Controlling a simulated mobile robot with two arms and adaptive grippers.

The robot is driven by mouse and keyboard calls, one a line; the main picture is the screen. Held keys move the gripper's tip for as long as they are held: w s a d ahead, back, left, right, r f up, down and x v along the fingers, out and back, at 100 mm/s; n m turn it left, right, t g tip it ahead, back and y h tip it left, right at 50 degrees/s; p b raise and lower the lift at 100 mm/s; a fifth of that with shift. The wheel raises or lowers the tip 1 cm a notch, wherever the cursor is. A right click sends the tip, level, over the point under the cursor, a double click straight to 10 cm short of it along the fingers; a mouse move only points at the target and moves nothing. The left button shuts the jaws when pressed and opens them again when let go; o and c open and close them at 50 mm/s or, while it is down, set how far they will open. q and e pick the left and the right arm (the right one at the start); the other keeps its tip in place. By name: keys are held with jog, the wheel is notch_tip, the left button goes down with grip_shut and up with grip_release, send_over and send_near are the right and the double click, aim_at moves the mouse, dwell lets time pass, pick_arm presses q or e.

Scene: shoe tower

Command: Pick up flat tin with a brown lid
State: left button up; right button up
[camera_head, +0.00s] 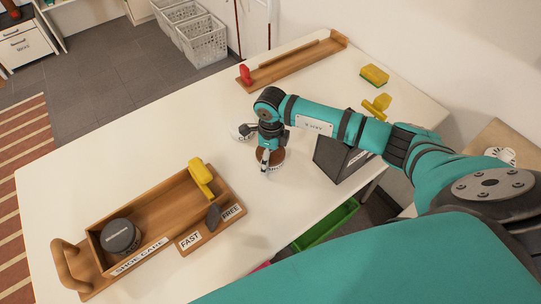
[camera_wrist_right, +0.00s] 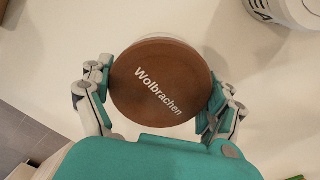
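The flat tin with a brown lid (camera_head: 275,157) is on the white table near the middle of the head view, partly hidden by my right gripper (camera_head: 258,147). In the right wrist view, its round brown lid (camera_wrist_right: 160,82), lettered "Wolbrachen", lies between the two fingers. One finger is on each side, close against the lid's edge. I cannot tell whether both fingers press on the tin or leave a thin gap. My left gripper is not in view.
A second, pale container (camera_head: 239,132) stands just behind the gripper. A dark box (camera_head: 338,158) is close on the right. A wooden shoe-care caddy (camera_head: 160,208) holds a dark round tin (camera_head: 120,236) and a yellow-handled brush (camera_head: 201,176). A wooden tray (camera_head: 295,65) lies at the back.

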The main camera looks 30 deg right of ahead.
jog(key=c, duration=0.5)
jog(key=shift+r, duration=0.15)
